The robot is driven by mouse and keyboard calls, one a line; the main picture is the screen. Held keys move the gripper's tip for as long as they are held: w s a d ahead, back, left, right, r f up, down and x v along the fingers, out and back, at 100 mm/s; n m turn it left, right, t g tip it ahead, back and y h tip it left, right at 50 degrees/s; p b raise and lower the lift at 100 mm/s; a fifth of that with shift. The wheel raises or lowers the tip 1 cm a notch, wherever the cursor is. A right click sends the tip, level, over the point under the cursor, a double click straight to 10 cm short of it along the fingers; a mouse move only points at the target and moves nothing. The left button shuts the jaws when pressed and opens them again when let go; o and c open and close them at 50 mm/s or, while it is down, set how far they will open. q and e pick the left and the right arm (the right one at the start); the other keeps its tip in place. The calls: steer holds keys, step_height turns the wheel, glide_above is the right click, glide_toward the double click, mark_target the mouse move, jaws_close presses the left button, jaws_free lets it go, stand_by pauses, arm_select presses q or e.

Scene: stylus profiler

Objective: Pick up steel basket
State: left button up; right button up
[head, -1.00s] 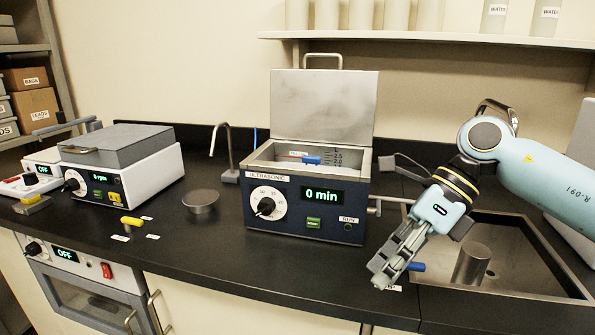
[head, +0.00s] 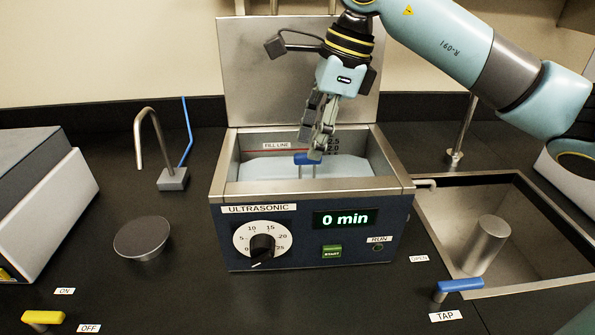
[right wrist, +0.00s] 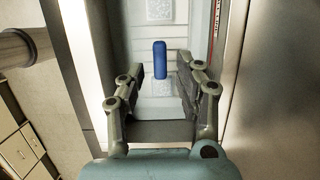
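The steel basket sits inside the ultrasonic bath (head: 392,190). I see its blue handle grip (head: 303,159) and two thin posts standing out of the pale liquid; its body is under the liquid and cannot be made out. My right gripper (head: 318,152) points down into the open bath, just at the blue grip. In the right wrist view the right gripper (right wrist: 166,82) is open, its fingers apart on either side of the line of the blue grip (right wrist: 160,60), which lies just beyond the fingertips, apart from both. My left gripper is not in view.
The bath's lid (head: 260,75) stands open behind. A sink with a steel cylinder (head: 486,246) is at the right, with a blue tap lever (head: 459,287) in front. A round dark disc (head: 141,238) and a bent spout (head: 150,130) stand at the left.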

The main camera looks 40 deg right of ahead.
mark_target(304, 163)
steer(key=shift+a+f, duration=0.25)
steer(key=shift+f, duration=0.45)
steer(key=shift+w+f, duration=0.15)
steer(key=shift+f, duration=0.2)
steer(key=p+x, duration=0.1)
steer(key=x, duration=0.4)
steer(key=shift+w+a+p, duration=0.15)
steer(key=shift+p, duration=0.25)
steer(key=shift+f, duration=0.2)
steer(key=c, duration=0.4)
jaws_close()
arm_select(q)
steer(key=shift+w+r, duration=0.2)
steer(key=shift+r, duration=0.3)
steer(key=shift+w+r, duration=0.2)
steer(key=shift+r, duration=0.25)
